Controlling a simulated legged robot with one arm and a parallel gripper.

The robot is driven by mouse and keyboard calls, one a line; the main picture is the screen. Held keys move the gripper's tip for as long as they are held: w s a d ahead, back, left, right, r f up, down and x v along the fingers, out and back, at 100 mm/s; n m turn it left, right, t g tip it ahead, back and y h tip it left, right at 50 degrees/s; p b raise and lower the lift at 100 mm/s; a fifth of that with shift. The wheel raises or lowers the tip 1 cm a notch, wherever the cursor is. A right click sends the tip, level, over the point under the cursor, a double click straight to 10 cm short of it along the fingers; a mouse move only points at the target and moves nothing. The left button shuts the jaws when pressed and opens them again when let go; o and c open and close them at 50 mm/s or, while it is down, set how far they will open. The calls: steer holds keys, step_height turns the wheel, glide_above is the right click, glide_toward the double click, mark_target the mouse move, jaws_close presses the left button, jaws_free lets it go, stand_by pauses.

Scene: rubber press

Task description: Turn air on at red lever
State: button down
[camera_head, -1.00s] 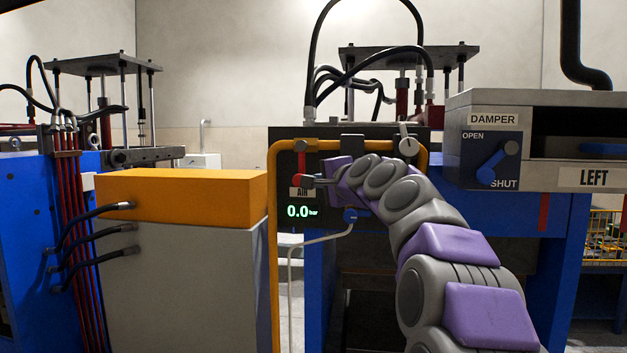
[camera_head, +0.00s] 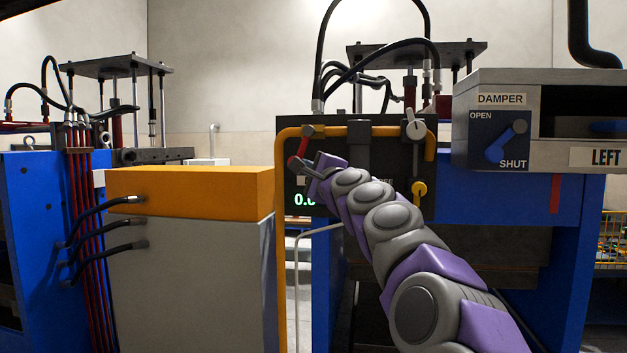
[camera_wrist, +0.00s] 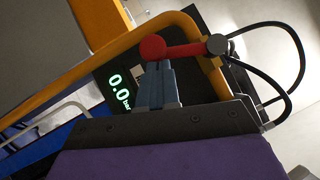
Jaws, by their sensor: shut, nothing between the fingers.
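The red lever (camera_head: 301,148) hangs from its pivot on the orange pipe, tilted down and to the left. In the wrist view the red lever (camera_wrist: 185,48) runs from a grey pivot to a round red knob. My gripper (camera_head: 301,164) is shut and empty, with its tip at the lower end of the lever. In the wrist view my gripper (camera_wrist: 154,66) has its fingers together just below the knob, seemingly touching it. The green pressure display (camera_wrist: 119,92) reads 0.0 bar; my arm partly covers it in the head view.
The orange pipe (camera_head: 281,240) runs down left of the lever. An orange-topped grey cabinet (camera_head: 187,260) stands at left. A damper box with a blue handle (camera_head: 506,140) is at right.

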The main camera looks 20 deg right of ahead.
steer(key=w+a+r+m+t+h+b, duration=0.2)
steer(key=w+a+r+m+h+b, duration=0.2)
steer(key=a+m+h, duration=0.3)
steer(key=m+h, duration=0.4)
steer(key=m, duration=0.5)
steer(key=shift+w+a+r+m+t, duration=0.2)
steer(key=shift+w+m+t, duration=0.1)
steer(key=shift+w, duration=0.1)
steer(key=shift+r, duration=0.15)
